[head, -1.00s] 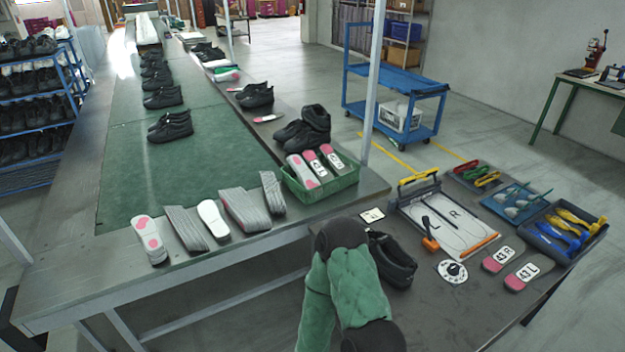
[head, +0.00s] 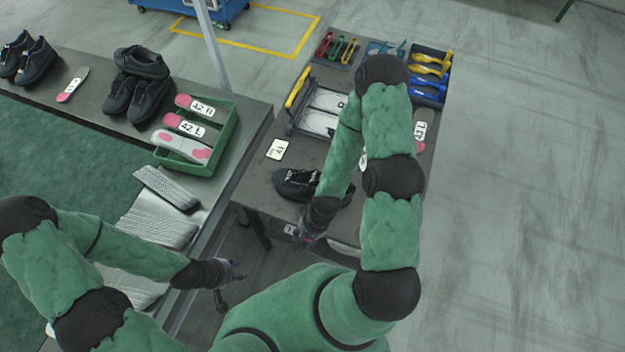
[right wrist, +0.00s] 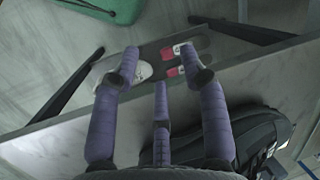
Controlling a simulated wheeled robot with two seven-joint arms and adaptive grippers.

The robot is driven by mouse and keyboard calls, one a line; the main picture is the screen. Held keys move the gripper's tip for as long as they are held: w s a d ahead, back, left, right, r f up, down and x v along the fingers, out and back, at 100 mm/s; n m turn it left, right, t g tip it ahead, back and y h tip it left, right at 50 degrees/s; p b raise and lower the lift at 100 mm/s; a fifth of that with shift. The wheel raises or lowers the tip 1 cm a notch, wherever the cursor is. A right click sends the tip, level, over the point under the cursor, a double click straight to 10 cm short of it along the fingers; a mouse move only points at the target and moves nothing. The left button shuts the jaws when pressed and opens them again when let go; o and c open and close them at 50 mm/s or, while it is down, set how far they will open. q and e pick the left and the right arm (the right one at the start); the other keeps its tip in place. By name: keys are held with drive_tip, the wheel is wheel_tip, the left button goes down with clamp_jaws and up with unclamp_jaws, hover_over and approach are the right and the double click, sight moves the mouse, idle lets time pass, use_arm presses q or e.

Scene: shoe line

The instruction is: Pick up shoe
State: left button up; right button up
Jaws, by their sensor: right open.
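A black shoe (head: 291,184) lies on the right-hand dark table (head: 262,180), close to its front edge. My right forearm partly covers it in the head view. My right gripper (head: 303,241) is open and empty, just in front of that table's edge, below the shoe in the picture. In the right wrist view its purple fingers (right wrist: 158,68) are spread with nothing between them, and the black shoe (right wrist: 250,138) lies at the lower right, beside the fingers. My left gripper (head: 229,284) hangs in front of the left bench, empty, its fingers apart.
A green crate (head: 229,140) with insoles labelled 42 R and 42 L stands on the left bench, with black shoes (head: 140,85) beyond it. A clamp board (head: 322,110) and tool trays (head: 428,75) fill the right table's far end. A post (head: 213,45) rises behind.

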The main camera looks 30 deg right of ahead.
drive_tip(key=w+d+r+m, duration=0.4)
drive_tip(key=d+r+m, duration=0.2)
drive_tip(key=d+m, duration=0.25)
drive_tip(key=m+t, duration=0.3)
drive_tip(key=m, duration=0.8)
approach(312, 184)
drive_tip(key=s+f, duration=0.2)
drive_tip(key=shift+s+d+f, duration=0.1)
drive_tip(key=shift+s+f, duration=0.15)
drive_tip(key=shift+s, duration=0.15)
drive_tip(key=shift+w+d, duration=0.1)
drive_tip(key=shift+w, duration=0.1)
drive_tip(key=shift+w+f, duration=0.1)
drive_tip(key=shift+f, duration=0.3)
drive_tip(key=b+x, duration=0.3)
drive_tip(key=x, duration=0.1)
drive_tip(key=shift+f, duration=0.15)
drive_tip(key=a+f+b, duration=0.1)
drive_tip(key=f+b, duration=0.1)
drive_tip(key=w+a+f+b, duration=0.1)
drive_tip(key=b, duration=0.1)
drive_tip(key=shift+a+f, duration=0.2)
drive_tip(key=shift+f, duration=0.2)
drive_tip(key=shift+w+a+f, duration=0.1)
drive_tip(key=shift+a+f, duration=0.05)
drive_tip(key=shift+f, duration=0.3)
use_arm(q)
wheel_tip(312, 184, down, 6)
drive_tip(key=shift+s+f, duration=0.15)
drive_tip(key=shift+f, duration=0.05)
